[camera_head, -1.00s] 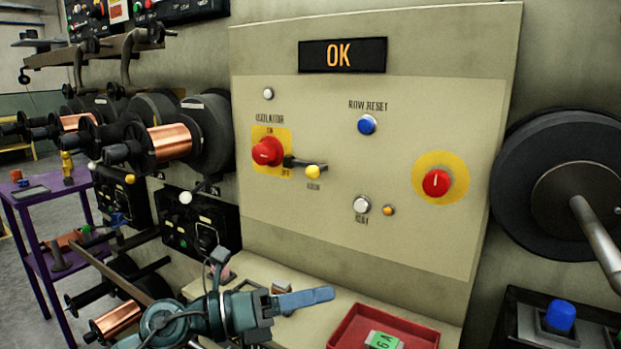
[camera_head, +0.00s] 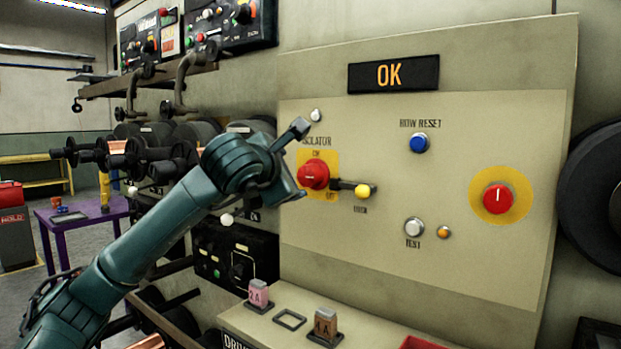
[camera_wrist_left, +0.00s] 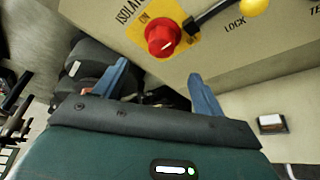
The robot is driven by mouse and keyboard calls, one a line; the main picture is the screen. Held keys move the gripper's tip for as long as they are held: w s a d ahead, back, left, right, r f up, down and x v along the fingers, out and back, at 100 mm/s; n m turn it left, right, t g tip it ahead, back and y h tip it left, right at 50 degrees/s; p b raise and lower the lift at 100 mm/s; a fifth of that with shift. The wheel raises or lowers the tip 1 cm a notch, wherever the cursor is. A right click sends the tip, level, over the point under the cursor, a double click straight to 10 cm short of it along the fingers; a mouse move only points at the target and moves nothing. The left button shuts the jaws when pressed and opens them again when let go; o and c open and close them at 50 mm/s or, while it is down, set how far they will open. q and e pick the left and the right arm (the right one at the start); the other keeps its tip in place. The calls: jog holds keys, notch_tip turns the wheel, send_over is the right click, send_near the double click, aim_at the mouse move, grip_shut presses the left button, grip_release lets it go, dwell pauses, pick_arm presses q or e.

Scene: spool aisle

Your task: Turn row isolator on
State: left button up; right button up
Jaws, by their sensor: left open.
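The row isolator is a red rotary knob (camera_head: 313,176) on a yellow plate, marked ON above and OFF below, on the beige panel. A black lever with a yellow ball end (camera_head: 363,191), labelled as a lock, lies beside it on the right. My left gripper (camera_head: 300,160) is just left of the knob in the head view and partly overlaps the plate's edge. In the left wrist view its two blue fingers (camera_wrist_left: 160,88) are spread apart with nothing between them. The knob (camera_wrist_left: 163,38) lies beyond the fingertips there, apart from them. My right gripper is not in view.
The panel also carries an OK display (camera_head: 394,73), a blue row reset button (camera_head: 419,143), a white test button (camera_head: 414,228) and a red knob on a yellow disc (camera_head: 497,199). Tagged blocks stand on the ledge below. Spools and a purple table (camera_head: 75,221) are at left.

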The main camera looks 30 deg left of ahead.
aim_at(306, 177)
pick_arm(q)
jog(key=p+x, duration=0.2)
jog(key=x, duration=0.8)
jog(key=shift+w+f, duration=0.1)
jog(key=shift+w, duration=0.5)
jog(key=shift+w+f, duration=0.1)
jog(key=shift+f, duration=0.05)
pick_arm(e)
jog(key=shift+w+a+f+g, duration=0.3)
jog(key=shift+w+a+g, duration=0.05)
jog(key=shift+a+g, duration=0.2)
pick_arm(q)
jog(key=c, duration=1)
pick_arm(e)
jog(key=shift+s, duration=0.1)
